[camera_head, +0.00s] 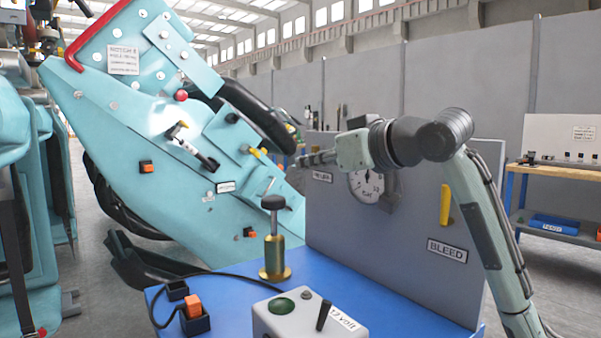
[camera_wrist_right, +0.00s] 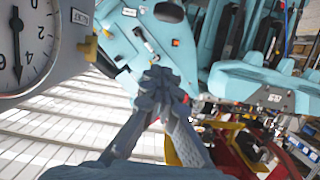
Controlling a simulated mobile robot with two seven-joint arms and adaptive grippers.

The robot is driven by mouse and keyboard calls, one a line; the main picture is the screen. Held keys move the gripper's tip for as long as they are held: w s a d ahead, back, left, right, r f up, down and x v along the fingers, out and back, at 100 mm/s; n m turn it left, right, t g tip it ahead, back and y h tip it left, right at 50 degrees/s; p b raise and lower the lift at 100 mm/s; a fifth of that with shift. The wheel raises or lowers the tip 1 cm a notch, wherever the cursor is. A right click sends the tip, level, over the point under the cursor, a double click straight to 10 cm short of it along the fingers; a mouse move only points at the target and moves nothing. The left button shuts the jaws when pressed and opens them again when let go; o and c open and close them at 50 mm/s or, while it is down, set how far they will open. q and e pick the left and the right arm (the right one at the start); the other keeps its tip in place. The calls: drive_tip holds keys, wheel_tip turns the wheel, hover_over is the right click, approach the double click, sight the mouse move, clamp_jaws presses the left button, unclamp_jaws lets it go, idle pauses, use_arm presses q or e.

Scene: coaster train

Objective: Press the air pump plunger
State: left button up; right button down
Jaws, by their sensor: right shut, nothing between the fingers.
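The air pump (camera_head: 274,257) is a brass cylinder standing upright on the blue table top (camera_head: 390,308). Its plunger has a black knob (camera_head: 272,202) on a thin rod that stands up out of the cylinder. My right gripper (camera_head: 303,159) is shut and empty. It points left, in front of the grey panel (camera_head: 400,255), above and a little right of the knob in the picture, apart from it. In the right wrist view my right gripper's fingers (camera_wrist_right: 160,82) are together, and the pump does not show there. My left gripper is not in view.
The panel carries a pressure gauge (camera_head: 367,185), a yellow lever (camera_head: 445,204) and a BLEED label (camera_head: 447,250). A grey 12 volt box (camera_head: 290,318) and an orange connector (camera_head: 193,306) with a cable sit near the pump. The turquoise coaster car (camera_head: 150,190) stands behind.

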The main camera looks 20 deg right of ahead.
drive_tip(key=p, duration=0.1)
hover_over(280, 202)
wheel_tip(280, 202, down, 2)
drive_tip(key=shift+f, duration=0.2)
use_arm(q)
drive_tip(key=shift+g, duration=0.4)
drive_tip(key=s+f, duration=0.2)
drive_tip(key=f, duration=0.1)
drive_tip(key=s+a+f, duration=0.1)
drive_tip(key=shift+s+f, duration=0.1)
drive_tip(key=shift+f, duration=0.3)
use_arm(e)
wheel_tip(280, 202, down, 4)
drive_tip(key=shift+s+d+r, duration=0.15)
